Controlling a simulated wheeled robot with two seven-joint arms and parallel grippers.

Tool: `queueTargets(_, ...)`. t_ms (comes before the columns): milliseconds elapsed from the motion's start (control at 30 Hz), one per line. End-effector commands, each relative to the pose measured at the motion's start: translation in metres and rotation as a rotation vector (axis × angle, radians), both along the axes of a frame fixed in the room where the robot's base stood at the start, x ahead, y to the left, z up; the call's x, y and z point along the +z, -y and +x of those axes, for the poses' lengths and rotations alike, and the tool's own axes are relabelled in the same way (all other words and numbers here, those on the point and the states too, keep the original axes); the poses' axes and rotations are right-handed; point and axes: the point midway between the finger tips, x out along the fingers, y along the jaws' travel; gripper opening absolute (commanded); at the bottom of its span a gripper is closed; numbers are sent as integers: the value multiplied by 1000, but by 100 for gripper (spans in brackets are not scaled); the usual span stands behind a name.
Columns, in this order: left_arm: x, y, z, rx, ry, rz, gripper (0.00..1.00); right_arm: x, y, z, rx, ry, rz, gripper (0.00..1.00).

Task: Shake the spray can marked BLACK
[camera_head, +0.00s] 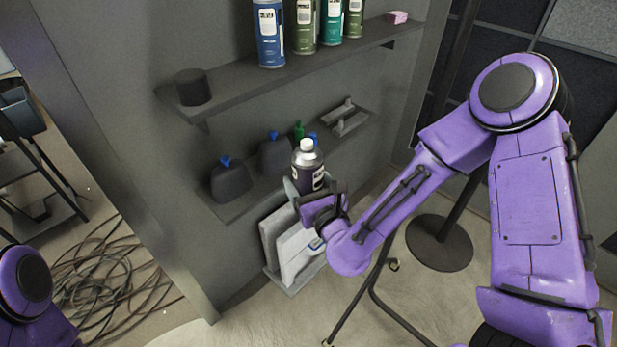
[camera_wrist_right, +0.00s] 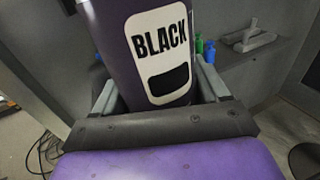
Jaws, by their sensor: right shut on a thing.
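The spray can marked BLACK (camera_head: 308,165) is dark with a white label and a white cap. It stands roughly upright in my right gripper (camera_head: 305,188), in front of the lower shelf. In the right wrist view the can (camera_wrist_right: 135,50) fills the upper middle, its BLACK label facing the camera. The right gripper's fingers (camera_wrist_right: 158,95) are shut on it, one on each side. The can's bottom is hidden behind the gripper. My left gripper is not in view; only part of my left arm shows at the lower left.
The upper shelf (camera_head: 225,90) holds several spray cans, a dark cup (camera_head: 191,87) and a pink block (camera_head: 397,17). The lower shelf (camera_head: 240,205) holds dark containers with blue tops (camera_head: 231,182). A stand base (camera_head: 440,243) is at right. Cables (camera_head: 110,270) lie on the floor.

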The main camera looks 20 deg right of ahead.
Motion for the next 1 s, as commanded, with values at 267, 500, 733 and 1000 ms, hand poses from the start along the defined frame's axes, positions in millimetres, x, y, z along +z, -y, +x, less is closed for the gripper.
queueTargets(267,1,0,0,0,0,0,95,1,-1,0,3,5,-2,3)
queueTargets(500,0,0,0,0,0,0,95,33,-1,32,3,0,-2,3)
queueTargets(733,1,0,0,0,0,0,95,64,4,57,-14,32,17,3)
queueTargets(1000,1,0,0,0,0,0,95,6,1,2,-6,19,8,3)
